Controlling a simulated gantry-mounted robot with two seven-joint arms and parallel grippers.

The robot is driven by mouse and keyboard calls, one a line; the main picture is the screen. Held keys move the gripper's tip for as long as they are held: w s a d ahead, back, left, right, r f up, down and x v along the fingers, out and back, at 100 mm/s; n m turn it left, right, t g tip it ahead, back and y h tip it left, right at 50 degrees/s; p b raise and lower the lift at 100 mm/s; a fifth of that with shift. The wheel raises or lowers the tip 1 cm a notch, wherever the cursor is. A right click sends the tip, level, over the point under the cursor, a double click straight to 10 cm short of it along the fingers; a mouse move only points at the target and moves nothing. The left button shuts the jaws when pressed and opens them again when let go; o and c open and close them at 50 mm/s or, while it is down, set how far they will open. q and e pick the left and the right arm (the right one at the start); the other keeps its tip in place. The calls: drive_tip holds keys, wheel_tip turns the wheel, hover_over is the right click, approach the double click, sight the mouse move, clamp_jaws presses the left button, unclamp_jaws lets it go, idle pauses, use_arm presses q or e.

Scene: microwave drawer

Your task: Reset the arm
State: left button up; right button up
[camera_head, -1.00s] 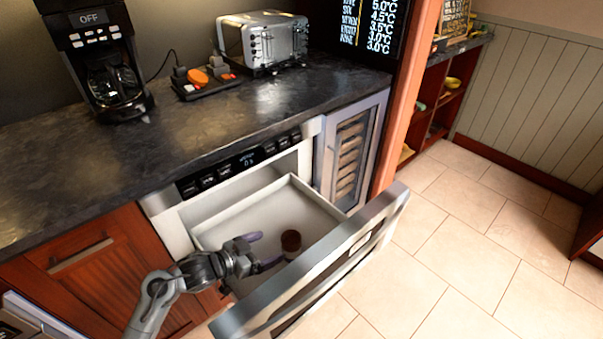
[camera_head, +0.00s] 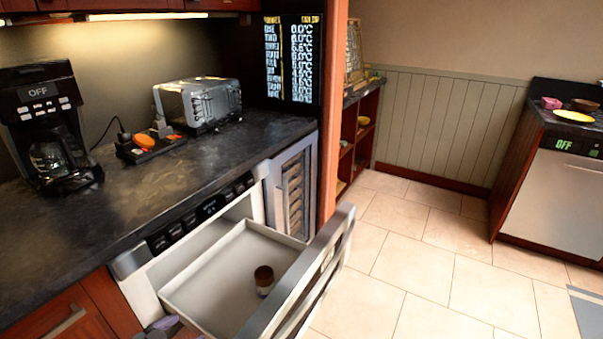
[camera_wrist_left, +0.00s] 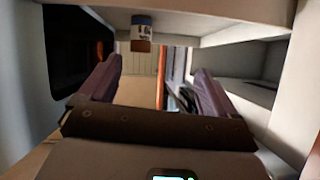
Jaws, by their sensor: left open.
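My left gripper (camera_head: 160,326) shows only as a purple finger at the bottom edge of the head view, beside the drawer's near left corner. In the left wrist view its two purple fingers (camera_wrist_left: 158,68) are spread apart with nothing between them. The microwave drawer (camera_head: 310,266) is pulled open. A small brown jar (camera_head: 264,281) stands inside it, apart from the gripper. The jar (camera_wrist_left: 141,34) also shows beyond the fingertips in the left wrist view, against the drawer's pale floor. My right gripper is not in view.
The dark counter (camera_head: 110,215) above the drawer holds a coffee maker (camera_head: 48,130), a toaster (camera_head: 200,103) and a black tray (camera_head: 150,146). A wine cooler (camera_head: 293,195) stands beside the drawer.

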use_arm(q)
drive_tip(key=w+a+r, duration=0.1)
drive_tip(key=w+a, duration=0.1)
drive_tip(key=a, duration=0.2)
drive_tip(key=s+d+f+g+y, duration=0.1)
drive_tip(key=s+f+g+y, duration=0.15)
drive_tip(key=s, duration=0.75)
drive_tip(key=s+d+f+n+g+y, duration=0.15)
drive_tip(key=s+y, duration=0.25)
drive_tip(key=s, duration=0.6)
drive_tip(key=s+f+m+g+y, duration=0.1)
drive_tip(key=s+f+g+y, duration=0.2)
drive_tip(key=s, duration=0.7)
drive_tip(key=s+d+n+h, duration=0.1)
drive_tip(key=d+n+h, duration=0.35)
drive_tip(key=d, duration=0.55)
wheel_tip(320, 180, up, 56)
drive_tip(key=p, duration=5.6)
drive_tip(key=shift+s+a+g+y, duration=0.15)
drive_tip(key=shift+a+g+y, duration=0.15)
drive_tip(key=shift+g, duration=0.1)
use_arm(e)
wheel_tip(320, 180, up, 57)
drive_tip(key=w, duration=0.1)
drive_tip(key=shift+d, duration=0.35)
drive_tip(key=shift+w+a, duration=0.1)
